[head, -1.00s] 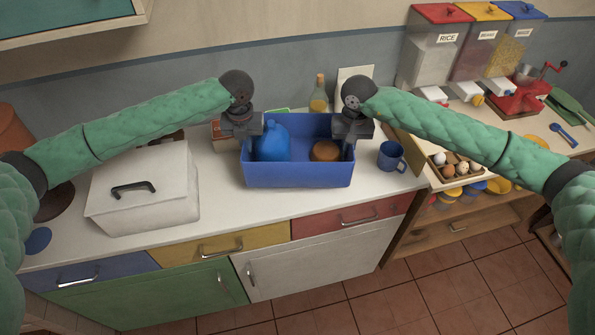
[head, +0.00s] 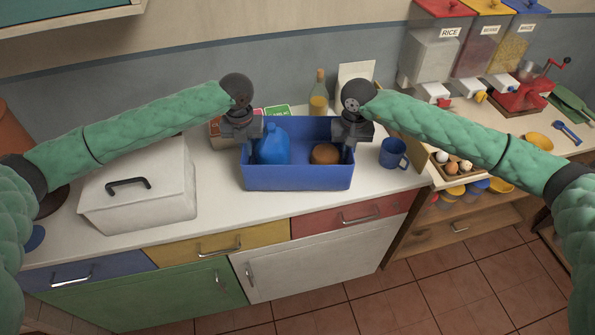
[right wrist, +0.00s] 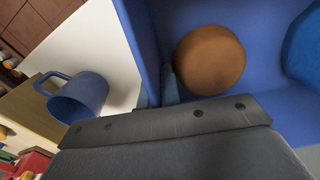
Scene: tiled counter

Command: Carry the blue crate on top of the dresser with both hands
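The blue crate (head: 298,178) is level over the white counter, in front of the wall. It holds a blue jug (head: 272,146) and a round brown item (head: 325,153), which also shows in the right wrist view (right wrist: 209,60). My left gripper (head: 246,148) is shut on the crate's left wall. My right gripper (head: 349,150) is shut on its right wall; the right wrist view shows fingers on both sides of that wall (right wrist: 147,45). Whether the crate's base touches the counter cannot be told. I cannot pick out a dresser apart from the counter's drawers.
A white lidded box (head: 140,205) stands left of the crate. A blue mug (head: 393,153) stands close on its right. A bottle (head: 318,100) and small boxes stand behind. Eggs (head: 452,165) and dispensers (head: 430,60) are at the right. The counter strip in front is clear.

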